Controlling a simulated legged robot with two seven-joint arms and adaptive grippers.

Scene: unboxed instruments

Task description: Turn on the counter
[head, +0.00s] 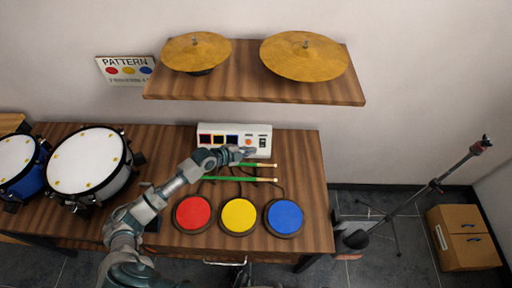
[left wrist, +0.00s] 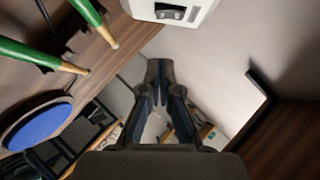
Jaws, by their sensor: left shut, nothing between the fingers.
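The counter (head: 228,128) is a white box at the back of the wooden table, with red, yellow and blue windows, an orange round button and a dark switch (head: 263,142) at its right end. My left gripper (head: 250,151) is shut and empty, just in front of the counter's right half, near the button and switch. In the left wrist view the fingertips (left wrist: 160,68) meet, and the counter's white corner (left wrist: 196,14) with a dark switch (left wrist: 169,12) shows beyond them at the top. Whether the gripper touches the counter is unclear. My right gripper is not in view.
Green drumsticks (head: 240,179) lie just in front of the counter. Red (head: 193,213), yellow (head: 239,216) and blue (head: 283,216) pads stand nearer. Drums (head: 88,162) are at left. A shelf (head: 250,88) with cymbals hangs above. A tripod stand (head: 410,205) is at right.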

